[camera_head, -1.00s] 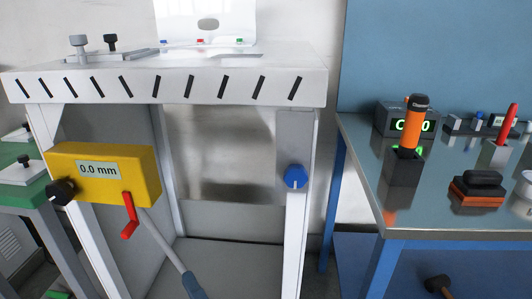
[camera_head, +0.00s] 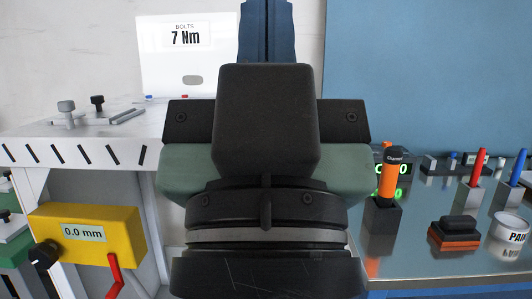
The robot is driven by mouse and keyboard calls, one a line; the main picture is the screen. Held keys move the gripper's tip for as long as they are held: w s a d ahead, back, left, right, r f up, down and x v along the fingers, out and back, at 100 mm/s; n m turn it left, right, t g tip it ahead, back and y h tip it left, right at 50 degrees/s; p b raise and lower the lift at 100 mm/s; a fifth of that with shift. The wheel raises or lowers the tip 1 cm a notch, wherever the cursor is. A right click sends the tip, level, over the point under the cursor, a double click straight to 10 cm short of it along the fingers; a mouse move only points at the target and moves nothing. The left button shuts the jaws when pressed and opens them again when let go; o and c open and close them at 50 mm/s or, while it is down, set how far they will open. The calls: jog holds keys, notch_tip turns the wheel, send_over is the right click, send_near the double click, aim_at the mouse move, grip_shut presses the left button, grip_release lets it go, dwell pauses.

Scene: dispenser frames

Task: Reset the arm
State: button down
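My gripper (camera_head: 266,130) fills the middle of the head view, close to the camera, seen from behind. Its dark body with green-grey side parts covers the right part of the white bench and the gap between the benches. Its fingers are hidden or cannot be told apart, so I cannot see whether it is open or shut, or whether it holds anything.
The white striped bench (camera_head: 75,154) stands left, with a yellow gauge box (camera_head: 88,236) reading 0.0 mm in front. A "7 Nm" sign (camera_head: 186,55) stands behind. The metal bench (camera_head: 410,255) at right holds an orange-handled tool (camera_head: 392,175), a black-and-orange block (camera_head: 454,236) and a paint can (camera_head: 511,238).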

notch_tip(320, 180, up, 22)
jog(key=p, duration=2)
